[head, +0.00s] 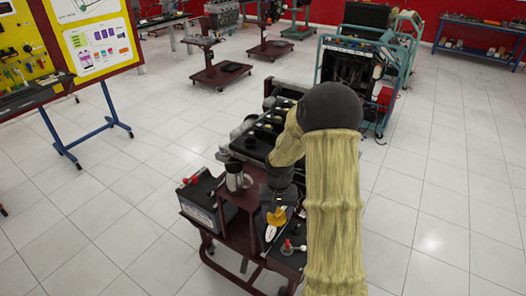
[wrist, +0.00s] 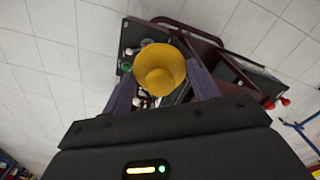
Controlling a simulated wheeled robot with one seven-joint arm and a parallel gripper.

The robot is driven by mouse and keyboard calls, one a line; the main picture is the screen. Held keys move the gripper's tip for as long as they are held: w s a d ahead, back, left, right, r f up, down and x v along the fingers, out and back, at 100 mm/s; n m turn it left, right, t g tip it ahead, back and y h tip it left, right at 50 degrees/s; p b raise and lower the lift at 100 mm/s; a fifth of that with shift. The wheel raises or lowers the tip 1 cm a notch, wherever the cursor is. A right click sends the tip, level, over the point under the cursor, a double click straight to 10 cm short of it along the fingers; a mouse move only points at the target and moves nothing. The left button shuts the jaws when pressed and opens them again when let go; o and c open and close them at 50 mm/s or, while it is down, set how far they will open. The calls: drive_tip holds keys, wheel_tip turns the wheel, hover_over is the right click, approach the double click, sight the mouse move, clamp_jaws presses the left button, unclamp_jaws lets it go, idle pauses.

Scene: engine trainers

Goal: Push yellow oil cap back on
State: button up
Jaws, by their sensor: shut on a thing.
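The yellow oil cap (wrist: 159,68) is held between the two fingers of my gripper (wrist: 160,85), as the wrist view shows. In the head view the cap (head: 277,217) is a small yellow shape just below my gripper (head: 278,205), over the front part of the engine trainer's cart. The engine (head: 250,147) is on the dark red cart, partly hidden behind my arm. I cannot make out the oil filler opening in either view.
A battery (head: 205,203) with red terminals and a metal cup (head: 235,178) are on the dark red cart (head: 236,220). Another engine stand (head: 350,75) is behind. Tiled floor at left is clear.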

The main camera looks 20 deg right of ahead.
drive_tip(key=w+a+f+n, duration=0.3)
drive_tip(key=a+f+n, duration=0.1)
drive_tip(key=a+f, duration=0.4)
drive_tip(key=shift+a, duration=0.9)
drive_tip(key=shift+w+f, duration=0.1)
drive_tip(key=shift+w, duration=0.05)
